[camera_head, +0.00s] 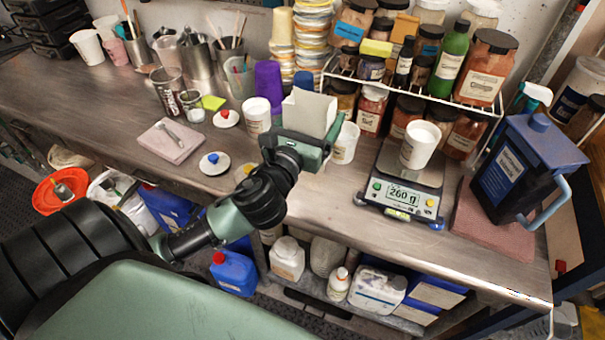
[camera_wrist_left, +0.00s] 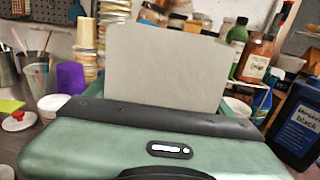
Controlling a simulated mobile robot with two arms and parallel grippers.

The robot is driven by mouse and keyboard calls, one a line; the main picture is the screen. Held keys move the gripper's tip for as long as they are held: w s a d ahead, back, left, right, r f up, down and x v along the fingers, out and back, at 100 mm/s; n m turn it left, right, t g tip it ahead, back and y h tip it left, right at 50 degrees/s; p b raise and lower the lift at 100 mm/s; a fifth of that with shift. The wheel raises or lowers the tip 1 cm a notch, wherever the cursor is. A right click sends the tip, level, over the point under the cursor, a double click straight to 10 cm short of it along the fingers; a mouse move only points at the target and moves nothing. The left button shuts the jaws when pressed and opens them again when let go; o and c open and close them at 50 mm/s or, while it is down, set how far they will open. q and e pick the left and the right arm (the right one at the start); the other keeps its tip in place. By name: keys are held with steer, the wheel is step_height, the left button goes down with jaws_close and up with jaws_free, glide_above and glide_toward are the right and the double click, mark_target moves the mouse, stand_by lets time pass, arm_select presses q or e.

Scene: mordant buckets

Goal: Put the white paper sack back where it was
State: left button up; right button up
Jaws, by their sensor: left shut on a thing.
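The white paper sack (camera_head: 309,112) is a pale, upright block above the middle of the counter. My left gripper (camera_head: 303,135) is shut on it, and the sack stands up out of the jaws. In the left wrist view the sack (camera_wrist_left: 165,65) fills the middle behind the green gripper body, which hides its lower part. I cannot tell whether its base touches anything. My right gripper is not in view.
A scale (camera_head: 404,183) reading 260 g bears a white cup (camera_head: 420,145). A dark blue jug (camera_head: 522,168) stands at right on a pink cloth. White tubs (camera_head: 257,115) flank my gripper. A jar rack (camera_head: 410,90) stands behind. The front counter strip (camera_head: 335,205) is clear.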

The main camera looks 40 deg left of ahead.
mark_target(310, 107)
arm_select(q)
steer(key=shift+w+a+r, duration=0.4)
steer(key=shift+w+r, duration=0.05)
steer(key=shift+r, duration=0.15)
steer(key=shift+w+a+r, duration=0.35)
steer(key=shift+w+r, duration=0.1)
steer(key=shift+r, duration=0.1)
step_height(310, 107, down, 20)
steer(key=b, duration=0.5)
steer(key=shift+r, duration=0.15)
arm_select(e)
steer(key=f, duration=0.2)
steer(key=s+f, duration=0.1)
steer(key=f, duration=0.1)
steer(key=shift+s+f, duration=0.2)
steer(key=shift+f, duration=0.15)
arm_select(q)
steer(key=shift+f, duration=0.2)
steer(key=o, duration=1.6)
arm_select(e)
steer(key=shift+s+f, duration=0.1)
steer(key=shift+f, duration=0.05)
